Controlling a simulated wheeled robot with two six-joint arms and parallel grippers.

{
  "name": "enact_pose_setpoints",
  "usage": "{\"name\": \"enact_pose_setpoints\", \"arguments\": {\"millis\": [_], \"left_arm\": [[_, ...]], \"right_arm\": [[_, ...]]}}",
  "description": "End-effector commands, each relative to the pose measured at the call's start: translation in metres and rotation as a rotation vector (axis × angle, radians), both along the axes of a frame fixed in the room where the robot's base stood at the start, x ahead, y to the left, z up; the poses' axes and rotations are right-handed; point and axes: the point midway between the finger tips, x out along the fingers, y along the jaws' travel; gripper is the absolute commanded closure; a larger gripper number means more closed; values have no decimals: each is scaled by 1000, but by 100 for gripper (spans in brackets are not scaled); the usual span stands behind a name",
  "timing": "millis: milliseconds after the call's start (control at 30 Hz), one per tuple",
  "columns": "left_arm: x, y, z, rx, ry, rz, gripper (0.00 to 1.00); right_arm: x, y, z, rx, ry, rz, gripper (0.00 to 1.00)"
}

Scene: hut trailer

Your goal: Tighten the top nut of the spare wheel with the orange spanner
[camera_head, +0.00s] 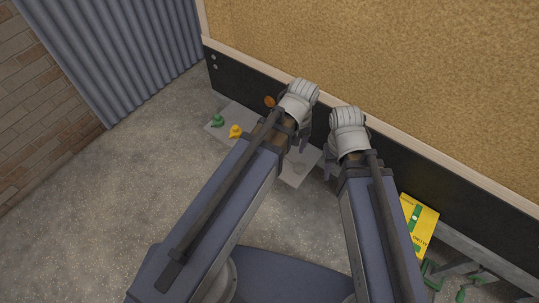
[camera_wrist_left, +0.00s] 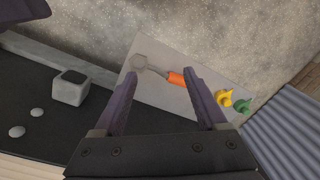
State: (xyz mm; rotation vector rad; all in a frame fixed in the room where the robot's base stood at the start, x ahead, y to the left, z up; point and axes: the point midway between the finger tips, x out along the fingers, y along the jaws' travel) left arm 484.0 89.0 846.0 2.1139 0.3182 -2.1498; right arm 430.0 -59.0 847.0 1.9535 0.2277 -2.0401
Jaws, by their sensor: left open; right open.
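The orange spanner (camera_wrist_left: 175,78) lies on a pale flat sheet (camera_wrist_left: 165,100) in the left wrist view, its grey head pointing left.
A yellow item (camera_head: 235,131) and a green item (camera_head: 217,121) lie on the sheet's left part. The trailer's dark panel (camera_head: 230,82) borders the far side. A yellow box (camera_head: 418,225) and green parts (camera_head: 432,272) are at lower right. Concrete floor at left is clear.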

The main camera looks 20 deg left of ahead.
Motion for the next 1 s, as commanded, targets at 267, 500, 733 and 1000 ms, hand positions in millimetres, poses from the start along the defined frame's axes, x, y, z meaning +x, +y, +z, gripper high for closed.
{"name": "enact_pose_setpoints", "arguments": {"millis": [267,500,733,1000], "left_arm": [[75,57,-89,-35,-46,753,26],[95,82,-108,-48,-57,1052,26],[96,84,-110,-49,-58,1080,26],[95,83,-133,-49,-58,1077,26]], "right_arm": [[0,0,-88,0,0,1,50],[0,0,-107,0,0,1,50],[0,0,-109,0,0,1,50],[0,0,-133,0,0,1,50]]}}
